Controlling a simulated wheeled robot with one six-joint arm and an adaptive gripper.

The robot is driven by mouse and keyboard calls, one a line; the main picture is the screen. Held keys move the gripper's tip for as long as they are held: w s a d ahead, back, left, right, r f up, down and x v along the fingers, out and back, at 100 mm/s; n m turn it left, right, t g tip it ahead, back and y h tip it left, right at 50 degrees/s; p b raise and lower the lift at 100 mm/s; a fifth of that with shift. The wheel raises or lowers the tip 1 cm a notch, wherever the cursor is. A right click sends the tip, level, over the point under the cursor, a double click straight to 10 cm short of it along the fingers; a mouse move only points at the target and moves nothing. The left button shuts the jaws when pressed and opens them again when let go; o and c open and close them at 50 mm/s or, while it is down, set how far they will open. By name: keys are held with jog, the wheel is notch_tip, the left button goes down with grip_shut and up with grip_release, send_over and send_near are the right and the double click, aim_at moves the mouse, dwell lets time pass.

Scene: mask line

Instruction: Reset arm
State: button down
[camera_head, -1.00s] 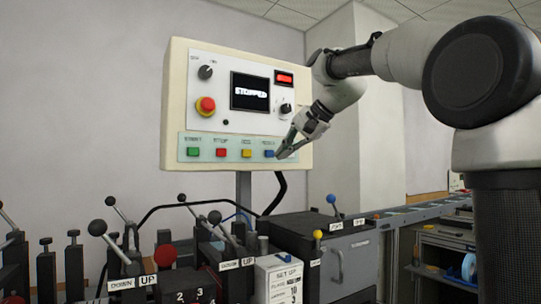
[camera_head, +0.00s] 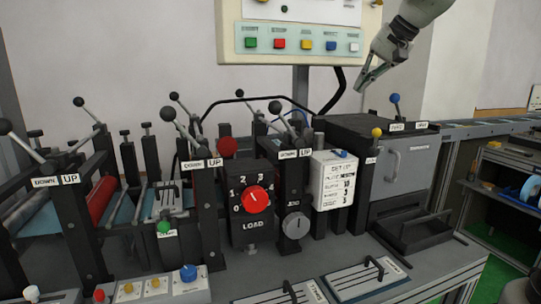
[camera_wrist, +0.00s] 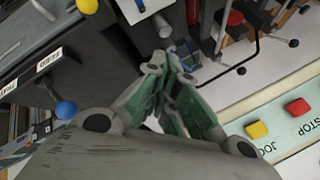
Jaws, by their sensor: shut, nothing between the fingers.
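My gripper (camera_head: 369,77) is at the upper right of the head view, to the right of and slightly below the button strip of the control panel (camera_head: 228,49). Its fingers point down and to the left, and nothing is between them. In the wrist view my gripper (camera_wrist: 168,75) shows its green-padded fingers with the tips together. The panel's row of green, red, yellow, blue and white buttons shows in the head view. The wrist view shows the yellow button (camera_wrist: 257,130) and the red button (camera_wrist: 297,107) to the right of my fingers, apart from them.
Below my gripper stands a dark box (camera_head: 372,125) with a blue-knobbed lever (camera_head: 395,100) and a yellow-knobbed lever (camera_head: 377,133). Several black-knobbed levers and a red load dial (camera_head: 256,199) are to the left. A conveyor (camera_head: 480,133) runs off to the right.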

jog(key=s+d+f+n+h, duration=0.1)
jog(key=s+d+f, duration=0.2)
jog(key=s+f, duration=0.4)
jog(key=s+d+f+n+g+h, duration=0.1)
jog(key=s+d+f, duration=0.3)
jog(key=s, duration=0.9)
jog(key=s+d+f+n+h, duration=0.2)
jog(key=s+d+f, duration=0.2)
jog(key=s+f, duration=0.6)
jog(key=shift+d+g, duration=0.2)
jog(key=shift+g, duration=0.2)
